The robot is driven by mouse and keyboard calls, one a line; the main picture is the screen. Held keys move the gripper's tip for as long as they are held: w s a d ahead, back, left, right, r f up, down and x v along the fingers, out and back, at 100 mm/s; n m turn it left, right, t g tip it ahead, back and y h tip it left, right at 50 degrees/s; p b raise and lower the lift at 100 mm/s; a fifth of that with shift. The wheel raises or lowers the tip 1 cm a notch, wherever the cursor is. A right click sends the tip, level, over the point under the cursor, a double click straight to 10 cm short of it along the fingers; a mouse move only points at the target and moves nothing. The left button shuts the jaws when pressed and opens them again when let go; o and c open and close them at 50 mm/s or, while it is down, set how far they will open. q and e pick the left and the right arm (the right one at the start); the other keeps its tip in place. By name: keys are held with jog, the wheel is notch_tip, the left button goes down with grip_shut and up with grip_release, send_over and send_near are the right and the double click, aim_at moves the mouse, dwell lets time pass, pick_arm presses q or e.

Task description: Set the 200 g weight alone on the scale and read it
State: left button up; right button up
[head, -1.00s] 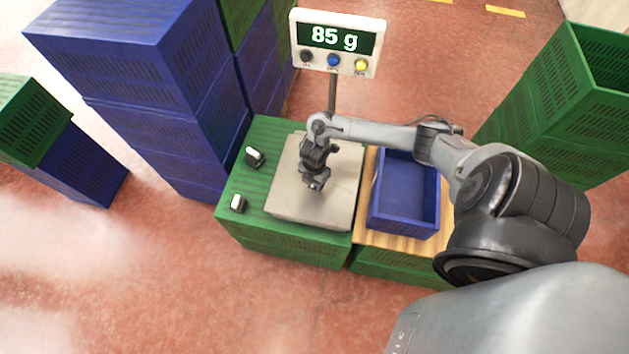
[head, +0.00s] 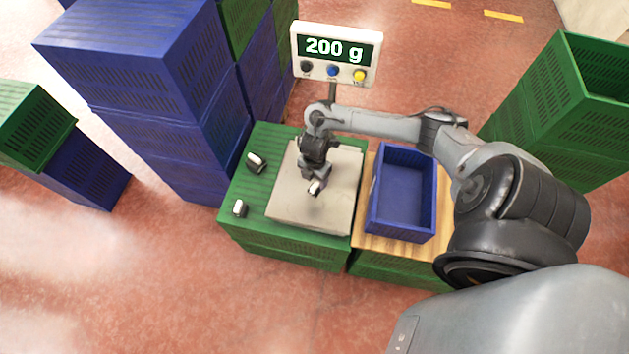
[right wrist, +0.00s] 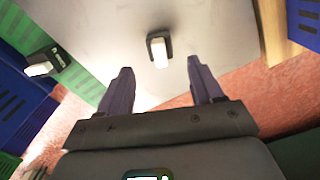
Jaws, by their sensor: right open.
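The scale plate (head: 285,205) lies on a green crate, and its display (head: 326,48) on a post reads 200 g. One small weight, dark with a pale face (head: 316,187), stands alone on the plate; it also shows in the right wrist view (right wrist: 159,50). Its own marking is not readable. My right gripper (head: 313,176) is just above the plate at this weight. In the right wrist view its fingers (right wrist: 160,68) are apart, with clear space between them and the weight. My left gripper is not in view.
Two other small weights (head: 256,162) (head: 240,208) stand on the green crate left of the plate. An empty blue crate (head: 436,205) sits on a wooden board to the right. Tall blue crate stacks (head: 140,80) stand at the left, green ones (head: 560,130) at the right.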

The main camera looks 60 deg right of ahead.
aim_at(314, 186)
notch_tip(314, 186, up, 4)
jog(key=p, duration=0.1)
jog(key=w+a+r+m+t+y, duration=0.1)
jog(key=a+t, duration=0.1)
jog(key=a, duration=0.8)
jog(key=w+a+m+t, duration=0.1)
jog(key=a+m+t, duration=0.15)
jog(key=a, duration=0.75)
jog(key=s+a+r+m, duration=0.1)
jog(key=s+r+m, duration=0.8)
jog(key=s+m, duration=0.2)
jog(key=shift+s+r+g+h, duration=0.2)
jog(key=shift+r+g+h, duration=0.1)
jog(key=shift+g+h, duration=0.15)
jog(key=shift+w+a, duration=0.1)
